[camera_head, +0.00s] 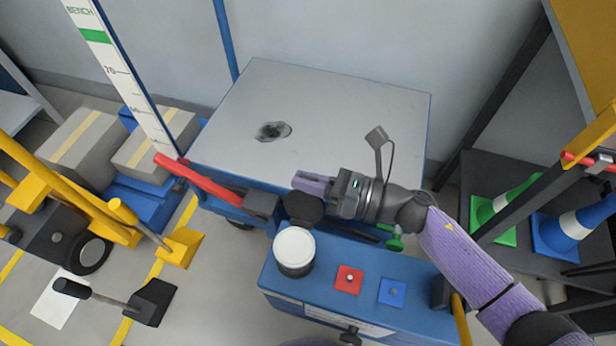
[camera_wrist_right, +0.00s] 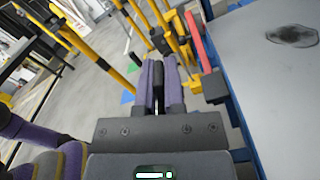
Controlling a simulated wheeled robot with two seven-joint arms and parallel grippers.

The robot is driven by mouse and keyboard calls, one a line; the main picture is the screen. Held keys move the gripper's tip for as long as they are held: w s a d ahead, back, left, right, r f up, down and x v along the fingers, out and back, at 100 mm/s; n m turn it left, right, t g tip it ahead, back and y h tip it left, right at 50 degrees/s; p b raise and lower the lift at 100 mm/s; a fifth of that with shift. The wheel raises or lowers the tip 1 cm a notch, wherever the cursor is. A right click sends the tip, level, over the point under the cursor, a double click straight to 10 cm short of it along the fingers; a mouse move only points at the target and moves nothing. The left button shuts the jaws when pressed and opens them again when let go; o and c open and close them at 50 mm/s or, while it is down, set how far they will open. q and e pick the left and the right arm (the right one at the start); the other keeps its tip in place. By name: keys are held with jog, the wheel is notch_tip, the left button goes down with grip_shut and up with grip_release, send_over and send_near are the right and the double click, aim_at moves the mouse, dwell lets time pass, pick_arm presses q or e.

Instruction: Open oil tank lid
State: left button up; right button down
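The oil tank is a blue box (camera_head: 340,300) in front of the grey-topped bench. A short round neck with a white top and dark sides (camera_head: 294,250) stands on its left end. A dark round piece (camera_head: 303,207) is just behind the neck; I cannot tell for sure whether it is the lid swung back. My right gripper (camera_head: 310,183) points left, just above and behind this dark piece; I cannot tell whether they touch. In the right wrist view its purple fingers (camera_wrist_right: 159,88) are close together with only dark pads between them. My left gripper is not in view.
The bench top (camera_head: 350,100) lies behind, with a dark stain. A red bar (camera_head: 205,182) juts out left of the tank. Red (camera_head: 348,280) and blue (camera_head: 392,292) squares are on the tank. Yellow machinery (camera_head: 75,205) stands left; green (camera_head: 500,212) and blue cones (camera_head: 565,232) are right.

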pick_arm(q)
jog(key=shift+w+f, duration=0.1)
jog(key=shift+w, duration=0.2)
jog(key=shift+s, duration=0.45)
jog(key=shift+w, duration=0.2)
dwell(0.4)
pick_arm(e)
jog(key=shift+s+a+r+n, duration=0.15)
jog(key=shift+s+n, duration=0.35)
jog(key=shift+n, duration=0.1)
jog(key=shift+s+a+r+n, duration=0.1)
jog(key=shift+s+a+n, duration=0.05)
jog(key=shift+s+n, duration=0.4)
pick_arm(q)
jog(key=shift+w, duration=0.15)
pick_arm(e)
jog(key=shift+w, duration=0.15)
jog(key=c, duration=0.8)
grip_release()
jog(key=shift+o, duration=0.4)
pick_arm(q)
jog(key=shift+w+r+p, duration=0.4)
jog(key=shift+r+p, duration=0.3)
jog(key=shift+p, duration=0.1)
pick_arm(e)
jog(key=v, duration=1)
